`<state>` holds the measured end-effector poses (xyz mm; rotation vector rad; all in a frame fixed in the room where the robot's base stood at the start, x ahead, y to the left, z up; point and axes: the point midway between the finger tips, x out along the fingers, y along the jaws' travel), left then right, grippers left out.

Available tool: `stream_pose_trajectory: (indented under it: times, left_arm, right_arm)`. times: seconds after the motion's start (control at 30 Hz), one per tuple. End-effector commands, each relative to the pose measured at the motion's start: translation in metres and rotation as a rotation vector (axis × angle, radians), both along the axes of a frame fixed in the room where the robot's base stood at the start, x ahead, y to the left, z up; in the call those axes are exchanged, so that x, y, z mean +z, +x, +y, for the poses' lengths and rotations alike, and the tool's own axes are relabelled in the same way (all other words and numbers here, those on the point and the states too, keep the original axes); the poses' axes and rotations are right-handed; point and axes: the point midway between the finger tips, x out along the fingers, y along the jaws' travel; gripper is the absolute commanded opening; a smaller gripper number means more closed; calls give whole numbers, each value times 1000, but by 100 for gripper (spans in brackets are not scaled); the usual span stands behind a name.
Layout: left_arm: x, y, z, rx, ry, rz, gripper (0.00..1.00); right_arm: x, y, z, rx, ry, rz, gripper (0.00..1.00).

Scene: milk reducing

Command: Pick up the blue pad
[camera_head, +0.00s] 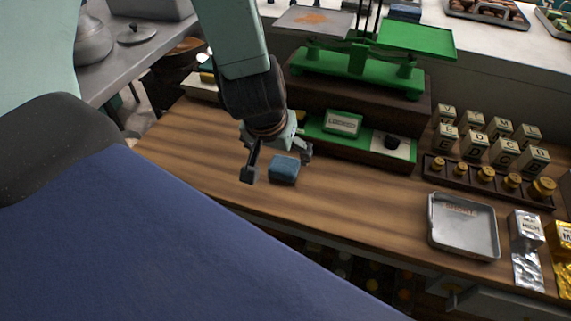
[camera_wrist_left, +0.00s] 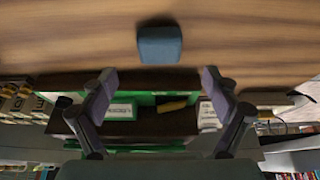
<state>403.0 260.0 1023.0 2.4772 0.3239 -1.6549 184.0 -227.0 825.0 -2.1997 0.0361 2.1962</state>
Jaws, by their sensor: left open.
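The blue pad (camera_head: 284,170) is a small block lying on the wooden counter (camera_head: 350,202) in the head view. In the left wrist view the pad (camera_wrist_left: 160,45) lies beyond the fingertips, centred between them. My left gripper (camera_head: 278,164) is open, with one finger to the left of the pad and the other near its upper right side. In the left wrist view my left gripper (camera_wrist_left: 160,78) has its fingers spread wide with nothing between them. The pad looks apart from both fingers. My right gripper is not in view.
A green balance scale (camera_head: 350,65) stands behind, with a green tray holding a label (camera_head: 342,123) in front of it. Lettered blocks (camera_head: 505,151), brass weights (camera_head: 485,174) and a metal tray (camera_head: 463,227) are at the right. The counter right of the pad is clear.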

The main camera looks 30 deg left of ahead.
Motion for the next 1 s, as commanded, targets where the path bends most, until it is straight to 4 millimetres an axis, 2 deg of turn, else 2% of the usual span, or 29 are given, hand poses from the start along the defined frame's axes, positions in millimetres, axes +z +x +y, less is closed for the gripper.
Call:
stream_pose_trajectory:
  times: [0.03, 0.5, 0.83, 1.0]
  left_arm:
    - [-8, 1, 0, 0, 0, 1, 88]
    - [-64, 22, 6, 1, 1, 0, 88]
    - [-67, 27, 7, 2, 0, -2, 88]
    - [-67, 27, 7, 2, 0, -1, 73]
  right_arm:
    - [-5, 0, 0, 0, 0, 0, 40]
    - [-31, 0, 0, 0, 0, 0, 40]
    - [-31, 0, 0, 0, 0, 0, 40]
    - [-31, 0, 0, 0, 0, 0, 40]
